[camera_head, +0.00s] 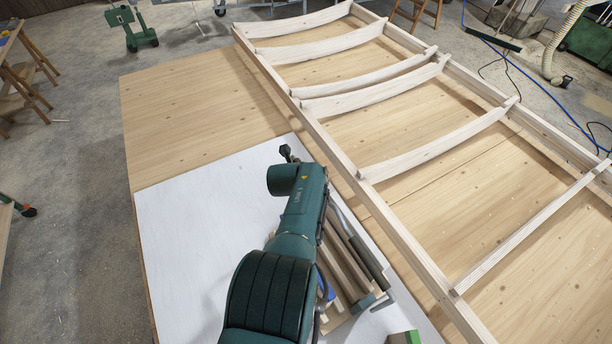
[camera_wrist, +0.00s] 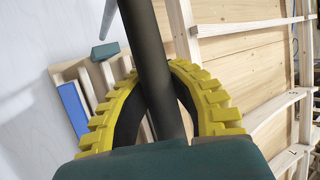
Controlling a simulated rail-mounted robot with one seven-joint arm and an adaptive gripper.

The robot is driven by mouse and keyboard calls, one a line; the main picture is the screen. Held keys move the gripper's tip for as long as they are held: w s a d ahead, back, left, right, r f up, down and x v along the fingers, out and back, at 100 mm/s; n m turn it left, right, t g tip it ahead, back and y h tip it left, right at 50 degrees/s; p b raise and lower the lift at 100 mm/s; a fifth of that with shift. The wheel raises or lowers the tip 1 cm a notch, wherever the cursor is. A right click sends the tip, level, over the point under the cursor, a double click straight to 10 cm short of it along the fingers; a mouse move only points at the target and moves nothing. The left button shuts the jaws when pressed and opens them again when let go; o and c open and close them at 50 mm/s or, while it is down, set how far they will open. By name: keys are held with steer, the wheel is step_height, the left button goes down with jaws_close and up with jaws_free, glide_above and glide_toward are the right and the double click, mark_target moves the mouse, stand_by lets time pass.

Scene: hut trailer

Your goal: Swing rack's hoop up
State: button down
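The rack (camera_head: 345,265) lies on the white board and shows as wooden slats, partly covered by my arm. A dark round bar (camera_head: 370,262), which looks like the rack's hoop, lies low along its right side. In the wrist view the dark bar (camera_wrist: 150,45) runs from the top edge down between my yellow fingers. My gripper (camera_wrist: 153,68) curves around it from both sides, and the fingertips come together behind it. The rack's slats (camera_wrist: 93,82) show at left. In the head view my gripper is hidden by my arm.
A large wooden frame with curved crosspieces (camera_head: 335,150) lies close right of the rack. The white board (camera_head: 200,220) is clear at left. A blue block (camera_wrist: 72,108) and a teal block (camera_wrist: 105,51) are at the slats. A green block (camera_head: 405,337) sits at the bottom edge.

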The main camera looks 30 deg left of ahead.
steer(key=shift+w+a+r, duration=0.15)
steer(key=shift+w+r, duration=0.4)
steer(key=shift+r, duration=0.3)
steer(key=c, duration=0.9)
jaws_free()
steer(key=shift+o, duration=0.2)
steer(key=shift+s+f, duration=0.2)
steer(key=shift+f, duration=0.15)
steer(key=shift+f, duration=0.1)
